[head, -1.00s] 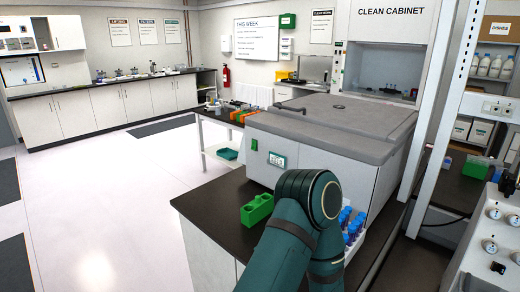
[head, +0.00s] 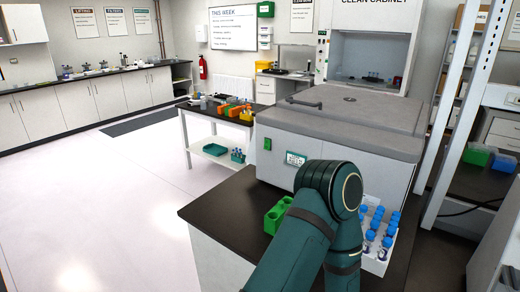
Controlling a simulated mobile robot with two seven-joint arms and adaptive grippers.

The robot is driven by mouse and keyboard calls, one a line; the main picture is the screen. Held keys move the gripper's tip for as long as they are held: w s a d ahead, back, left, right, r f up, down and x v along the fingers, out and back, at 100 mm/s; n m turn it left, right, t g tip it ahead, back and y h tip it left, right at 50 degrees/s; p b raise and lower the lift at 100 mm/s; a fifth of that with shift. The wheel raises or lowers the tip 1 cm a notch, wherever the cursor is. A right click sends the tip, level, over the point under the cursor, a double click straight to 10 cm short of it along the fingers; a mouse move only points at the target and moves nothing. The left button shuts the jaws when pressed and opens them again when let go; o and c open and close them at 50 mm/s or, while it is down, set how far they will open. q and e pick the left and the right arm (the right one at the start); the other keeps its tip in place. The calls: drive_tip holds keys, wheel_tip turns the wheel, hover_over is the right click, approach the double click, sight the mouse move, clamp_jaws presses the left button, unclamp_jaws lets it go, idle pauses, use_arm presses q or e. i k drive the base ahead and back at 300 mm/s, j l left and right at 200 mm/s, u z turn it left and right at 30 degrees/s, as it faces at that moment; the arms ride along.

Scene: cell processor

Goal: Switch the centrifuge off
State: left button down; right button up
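The centrifuge (head: 400,148) is a large white box with a grey lid on the dark counter at centre right. Its lid (head: 345,108) is down, with a dark handle at the left. A small green switch (head: 267,144) is on the front face at the left. A small display (head: 296,159) sits right of it, too small to read and partly overlapped by my teal arm. My arm rises from the bottom and bends in front of the centrifuge. Neither gripper shows in view.
A green rack (head: 277,216) stands on the counter left of my arm. A white rack (head: 374,266) of blue-capped tubes stands right of it. A side table (head: 187,112) with orange racks is behind. A shelf post (head: 462,125) rises at the right. The left floor is clear.

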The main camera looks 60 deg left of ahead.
sight(268, 142)
drive_tip(key=k+j, duration=0.1)
drive_tip(key=j, duration=0.2)
drive_tip(key=k+j+z, duration=0.15)
drive_tip(key=j, duration=0.15)
drive_tip(key=k+j, duration=0.1)
drive_tip(key=j, duration=0.2)
drive_tip(key=k+j, duration=0.15)
drive_tip(key=j, duration=0.2)
drive_tip(key=k+j, duration=0.15)
drive_tip(key=j, duration=0.2)
drive_tip(key=k+j, duration=0.2)
drive_tip(key=j, duration=0.15)
drive_tip(key=k+j, duration=0.15)
drive_tip(key=j, duration=0.25)
drive_tip(key=k+j+z, duration=0.1)
drive_tip(key=j, duration=0.25)
drive_tip(key=k, duration=0.05)
